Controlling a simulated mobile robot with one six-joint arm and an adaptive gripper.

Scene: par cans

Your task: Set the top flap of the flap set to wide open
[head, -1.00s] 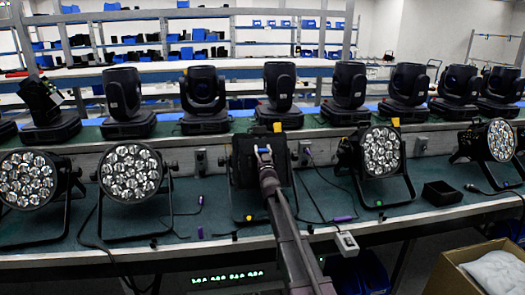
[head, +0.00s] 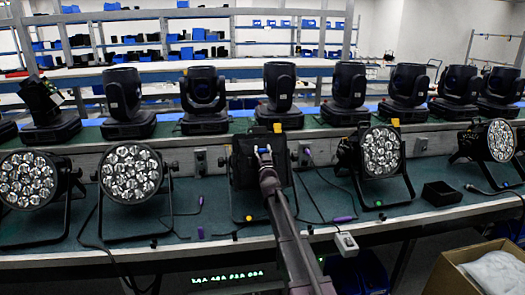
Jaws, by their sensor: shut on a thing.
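The flap set (head: 243,168) is a dark, square frame of flaps on the middle fixture, standing on the green bench among the par cans. Its lens face is covered or dark, unlike its neighbours. A yellow tag (head: 277,128) shows at its top edge. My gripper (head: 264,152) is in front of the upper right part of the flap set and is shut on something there. The held part is hidden by the fingers and too small to make out; I cannot tell the top flap's angle.
Par cans stand at left (head: 131,173) and right (head: 381,153). Moving-head lights line the shelf behind. A cardboard box (head: 480,270) stands at the lower right.

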